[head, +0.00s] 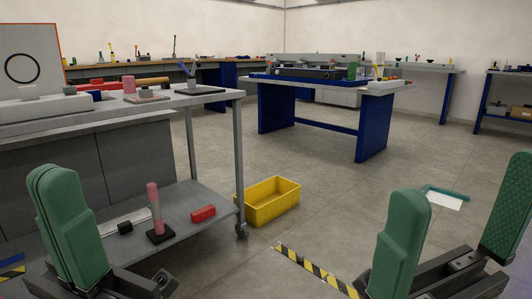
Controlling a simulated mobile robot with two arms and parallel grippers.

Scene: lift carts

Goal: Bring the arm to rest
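My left gripper (55,180) is at the lower left of the head view. Its two green fingers stand upright and pressed together, with nothing seen between them. It is in front of the lower shelf of the grey cart. My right gripper (462,180) is at the lower right.
A grey cart (170,104) stands at left; its lower shelf holds a pink-topped post (154,205) and a red block (203,213). A yellow bin (268,200) sits on the floor beside it. A blue-legged workbench (372,125) stands beyond.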

